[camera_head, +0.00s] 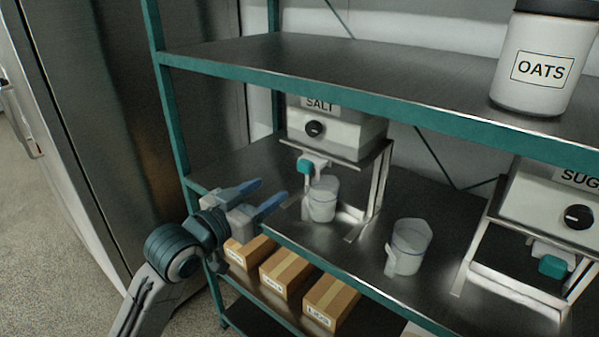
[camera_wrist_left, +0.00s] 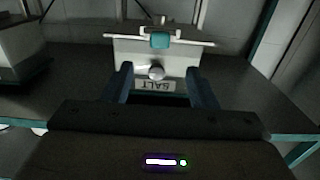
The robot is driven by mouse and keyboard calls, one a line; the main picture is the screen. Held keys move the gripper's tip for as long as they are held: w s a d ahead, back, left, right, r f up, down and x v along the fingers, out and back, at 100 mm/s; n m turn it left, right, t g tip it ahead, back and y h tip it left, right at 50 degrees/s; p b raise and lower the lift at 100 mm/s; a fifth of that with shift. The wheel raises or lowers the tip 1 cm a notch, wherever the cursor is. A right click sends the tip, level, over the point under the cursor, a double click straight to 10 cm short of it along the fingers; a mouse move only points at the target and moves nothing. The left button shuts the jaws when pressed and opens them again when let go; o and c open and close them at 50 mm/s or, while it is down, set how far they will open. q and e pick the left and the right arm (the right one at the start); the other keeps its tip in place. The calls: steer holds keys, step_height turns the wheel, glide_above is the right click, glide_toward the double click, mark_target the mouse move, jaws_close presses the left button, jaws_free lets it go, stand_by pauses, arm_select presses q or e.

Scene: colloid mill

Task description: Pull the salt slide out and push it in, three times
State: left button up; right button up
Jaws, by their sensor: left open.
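The salt dispenser (camera_head: 345,132) is a white box with a SALT label and a dark round knob, on a metal stand on the middle shelf. The salt slide (camera_head: 304,166) shows as a teal handle under the box front; it also shows in the left wrist view (camera_wrist_left: 160,40), where the label appears upside down. A clear measuring cup (camera_head: 322,200) stands below the dispenser. My left gripper (camera_head: 270,194) is open and empty, in front of and lower left of the slide handle, apart from it. Its fingers also show in the left wrist view (camera_wrist_left: 159,82).
A second clear cup (camera_head: 409,247) stands right of the salt stand. A sugar dispenser (camera_head: 548,203) with a teal handle is at the right. An oats jar (camera_head: 541,65) sits on the upper shelf (camera_head: 330,60). Several cardboard boxes (camera_head: 286,272) lie on the lower shelf. A teal post (camera_head: 170,120) stands at the left.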

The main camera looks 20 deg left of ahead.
mark_target(302, 168)
arm_select(q)
steer(key=p+x, duration=0.2)
steer(key=x, duration=0.7)
steer(key=shift+w+d, duration=0.15)
steer(key=shift+w, duration=0.2)
steer(key=shift+w+d+p, duration=0.15)
steer(key=shift+w+p, duration=0.15)
steer(key=shift+w, duration=0.15)
arm_select(e)
steer(key=shift+s+r, duration=0.3)
steer(key=shift+r, duration=0.3)
steer(key=shift+s+r, duration=0.25)
steer(key=shift+r, duration=0.35)
